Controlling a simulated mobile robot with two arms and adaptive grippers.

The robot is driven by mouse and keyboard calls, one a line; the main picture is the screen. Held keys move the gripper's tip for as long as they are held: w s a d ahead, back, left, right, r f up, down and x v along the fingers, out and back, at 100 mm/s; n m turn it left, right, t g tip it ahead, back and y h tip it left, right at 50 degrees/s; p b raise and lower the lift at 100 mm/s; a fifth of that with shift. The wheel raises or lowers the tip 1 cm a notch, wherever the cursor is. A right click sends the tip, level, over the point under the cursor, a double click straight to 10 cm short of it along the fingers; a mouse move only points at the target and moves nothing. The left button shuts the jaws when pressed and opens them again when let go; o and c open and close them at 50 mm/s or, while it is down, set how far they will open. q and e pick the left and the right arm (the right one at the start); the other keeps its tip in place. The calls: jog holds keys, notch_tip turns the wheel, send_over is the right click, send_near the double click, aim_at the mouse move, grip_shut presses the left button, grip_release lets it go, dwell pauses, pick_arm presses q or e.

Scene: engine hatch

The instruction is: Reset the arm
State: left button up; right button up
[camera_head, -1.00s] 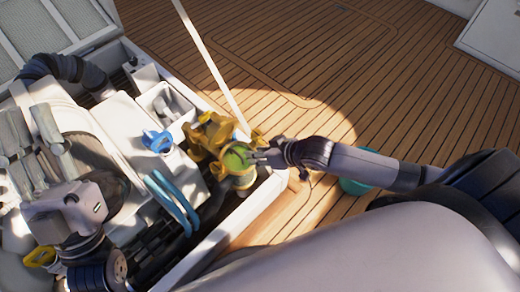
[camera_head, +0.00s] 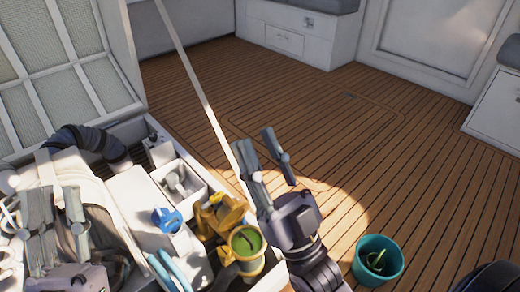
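My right gripper (camera_head: 254,142) is raised beside the engine hatch, its two grey fingers spread and pointing up and away. Nothing is between them. My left gripper (camera_head: 57,192) is over the engine at the left, its fingers apart with no held object visible; its lower part is cut off by the frame. A brass strainer (camera_head: 248,267) with a green inside or top stands in the hatch corner, just left of my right wrist. A yellow fitting (camera_head: 213,218) sits behind it.
A teal bucket (camera_head: 362,268) with a thin greenish item inside stands on the deck at right. The open hatch lid (camera_head: 95,75) leans at back left with a pale strut (camera_head: 190,75). A blue valve handle (camera_head: 166,220) is in the hatch. Open wooden deck (camera_head: 330,125) lies beyond.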

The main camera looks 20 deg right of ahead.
pick_arm(q)
jog(key=shift+w, duration=0.1)
pick_arm(e)
jog(key=shift+w, duration=0.1)
